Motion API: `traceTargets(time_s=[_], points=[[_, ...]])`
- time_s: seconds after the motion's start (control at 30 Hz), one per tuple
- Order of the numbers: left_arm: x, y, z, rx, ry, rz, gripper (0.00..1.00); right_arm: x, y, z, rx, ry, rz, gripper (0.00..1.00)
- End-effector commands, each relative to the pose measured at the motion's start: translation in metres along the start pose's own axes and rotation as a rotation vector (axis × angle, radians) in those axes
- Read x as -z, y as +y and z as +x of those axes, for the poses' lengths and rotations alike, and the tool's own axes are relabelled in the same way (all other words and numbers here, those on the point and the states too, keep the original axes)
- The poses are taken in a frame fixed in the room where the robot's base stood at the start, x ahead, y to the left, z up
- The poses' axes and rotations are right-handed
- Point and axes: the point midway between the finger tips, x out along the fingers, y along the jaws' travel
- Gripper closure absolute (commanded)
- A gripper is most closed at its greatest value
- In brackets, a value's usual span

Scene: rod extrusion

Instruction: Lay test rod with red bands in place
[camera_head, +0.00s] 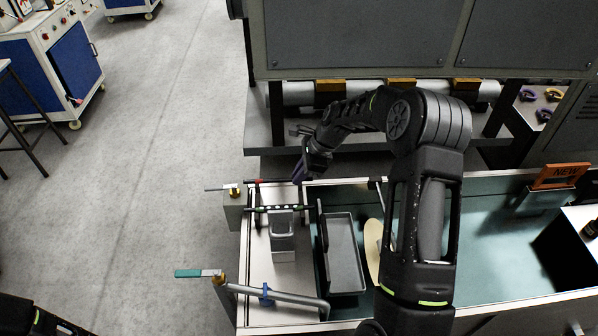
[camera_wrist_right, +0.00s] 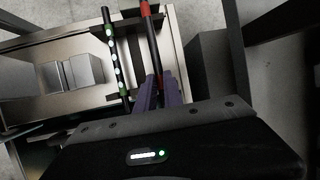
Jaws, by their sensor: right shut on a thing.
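The dark test rod with red bands (camera_wrist_right: 151,45) runs down between the finger tips of my right gripper (camera_wrist_right: 160,92) in the right wrist view. In the head view its red-banded end (camera_head: 259,181) shows above the back of the pale bench end, left of my right gripper (camera_head: 301,170). The gripper is shut on the rod. A second dark rod with green and white bands (camera_head: 281,208) lies roughly parallel, nearer the front, and also shows in the wrist view (camera_wrist_right: 115,60). Whether the red-banded rod touches a support is unclear. My left gripper is not visible.
A grey block (camera_head: 282,240) stands on the bench end, and a grey tray (camera_head: 345,255) lies right of it. A pipe with a teal-handled valve (camera_head: 198,273) crosses the front. A machine with rollers (camera_head: 365,88) stands behind.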

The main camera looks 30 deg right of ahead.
Motion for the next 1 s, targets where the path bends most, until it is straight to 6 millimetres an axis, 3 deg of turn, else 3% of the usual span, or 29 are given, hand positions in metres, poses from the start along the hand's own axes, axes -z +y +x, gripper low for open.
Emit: traceTargets(time_s=[0.1, 0.4, 1.0], points=[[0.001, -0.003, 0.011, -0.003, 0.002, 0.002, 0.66, 0.006, 0.003, 0.015, -0.001, 0.0, 0.001, 1.0], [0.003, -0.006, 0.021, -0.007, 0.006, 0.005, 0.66, 0.014, 0.006, 0.034, 0.001, 0.0, 0.0, 1.0], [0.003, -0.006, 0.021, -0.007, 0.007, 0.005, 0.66, 0.018, 0.008, 0.036, -0.002, 0.002, 0.002, 1.0]])
